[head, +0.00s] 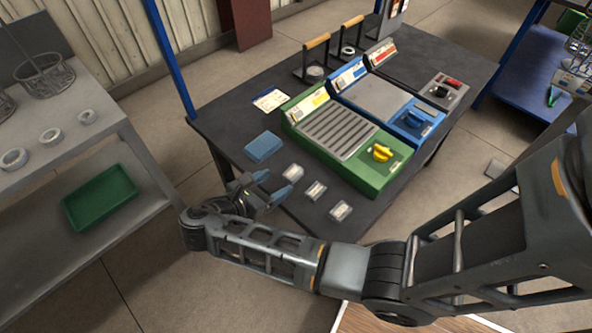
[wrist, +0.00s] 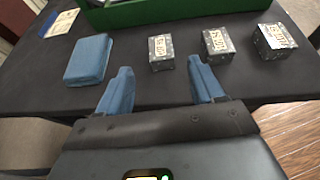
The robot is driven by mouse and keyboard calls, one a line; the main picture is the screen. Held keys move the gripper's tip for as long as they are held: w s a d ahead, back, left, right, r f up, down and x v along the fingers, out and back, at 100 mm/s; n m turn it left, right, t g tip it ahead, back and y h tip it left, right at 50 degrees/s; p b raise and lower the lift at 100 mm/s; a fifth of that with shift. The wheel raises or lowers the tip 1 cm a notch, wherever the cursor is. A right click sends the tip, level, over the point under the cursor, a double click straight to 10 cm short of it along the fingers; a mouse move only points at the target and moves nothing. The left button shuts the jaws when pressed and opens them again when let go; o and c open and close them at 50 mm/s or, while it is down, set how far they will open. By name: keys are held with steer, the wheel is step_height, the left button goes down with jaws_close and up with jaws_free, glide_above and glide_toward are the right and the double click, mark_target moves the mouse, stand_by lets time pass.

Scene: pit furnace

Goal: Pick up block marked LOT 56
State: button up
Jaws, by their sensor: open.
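Three small grey blocks with pale labels stand in a row near the table's front edge. In the wrist view they are the left block (wrist: 161,62), the middle block (wrist: 218,57) and the right block (wrist: 275,53). In the head view they are the left block (head: 293,172), the middle block (head: 316,190) and the right block (head: 341,210). The label lettering is too small and blurred for me to tell which is LOT 56. My gripper (head: 270,187) is open and empty, with blue fingers; in the wrist view (wrist: 160,82) the left block appears beyond the gap between them.
A blue pad (head: 263,146) lies left of the blocks on the dark table (head: 232,120). A green-framed unit (head: 372,178) with a yellow knob stands behind them, beside a blue unit (head: 420,118). A grey shelf with rings and a green tray (head: 100,198) stands left.

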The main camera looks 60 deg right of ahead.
mark_target(289, 176)
steer(key=x, duration=0.6)
steer(key=shift+s+p, duration=0.15)
steer(key=shift+p, duration=0.15)
jaws_close()
